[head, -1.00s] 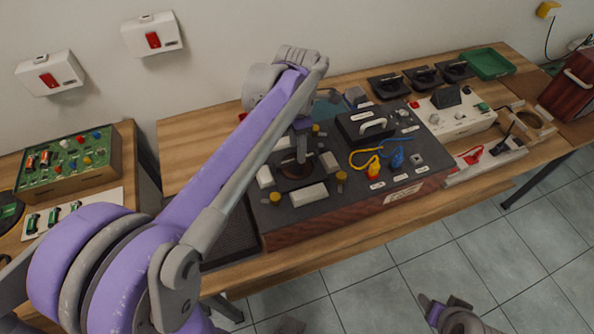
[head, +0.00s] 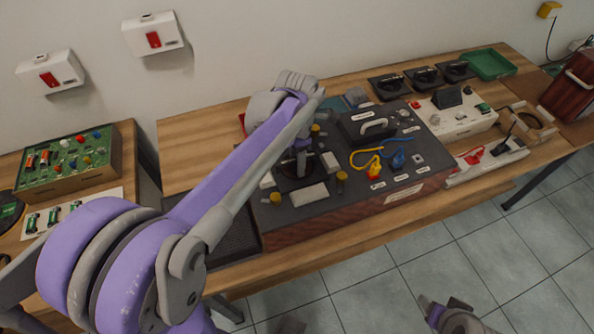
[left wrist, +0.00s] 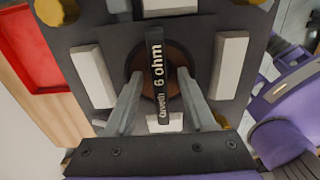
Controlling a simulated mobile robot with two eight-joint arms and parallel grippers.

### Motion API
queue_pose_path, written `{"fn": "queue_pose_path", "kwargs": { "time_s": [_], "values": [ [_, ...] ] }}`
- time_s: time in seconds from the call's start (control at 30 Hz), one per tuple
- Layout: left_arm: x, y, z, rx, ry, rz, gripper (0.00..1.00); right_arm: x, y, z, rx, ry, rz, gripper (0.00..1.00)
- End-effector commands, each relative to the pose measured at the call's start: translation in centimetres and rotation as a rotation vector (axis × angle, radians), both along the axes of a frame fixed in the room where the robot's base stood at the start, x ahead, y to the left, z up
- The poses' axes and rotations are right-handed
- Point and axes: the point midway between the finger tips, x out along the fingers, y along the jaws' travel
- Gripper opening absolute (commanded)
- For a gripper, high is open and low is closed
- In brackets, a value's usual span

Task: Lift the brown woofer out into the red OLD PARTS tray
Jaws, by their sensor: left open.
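In the left wrist view the brown woofer (left wrist: 178,62) is a round cone in the dark panel, with an upright dark bar marked "6 ohm" across it. My left gripper (left wrist: 158,85) is open, with one finger on each side of the bar and gaps visible between. The red tray (left wrist: 40,40) shows at the upper left of the wrist view. In the head view only a sliver of it shows behind the arm.
White blocks (left wrist: 92,75) and yellow knobs (left wrist: 55,12) surround the woofer on the hi-fi panel. A green tray (head: 490,64) lies at the far right.

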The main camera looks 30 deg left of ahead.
Motion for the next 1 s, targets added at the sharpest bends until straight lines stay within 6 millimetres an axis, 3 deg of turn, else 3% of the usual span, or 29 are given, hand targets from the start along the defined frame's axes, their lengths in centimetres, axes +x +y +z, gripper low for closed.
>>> {"fn": "queue_pose_path", "kwargs": {
  "time_s": [0.37, 0.67, 1.0],
  "values": [
    [0.01, 0.00, -0.18, 0.000, 0.000, 0.000, 0.55, -0.02, 0.00, -0.11, 0.000, 0.001, 0.000, 0.62],
    [0.01, 0.01, -0.18, 0.000, 0.000, 0.000, 0.03, -0.03, 0.00, -0.12, 0.000, 0.001, 0.000, 0.62],
    [0.00, 0.00, -0.18, 0.000, 0.000, 0.000, 0.00, -0.03, 0.00, -0.12, 0.000, 0.001, 0.000, 0.62]
  ]
}}
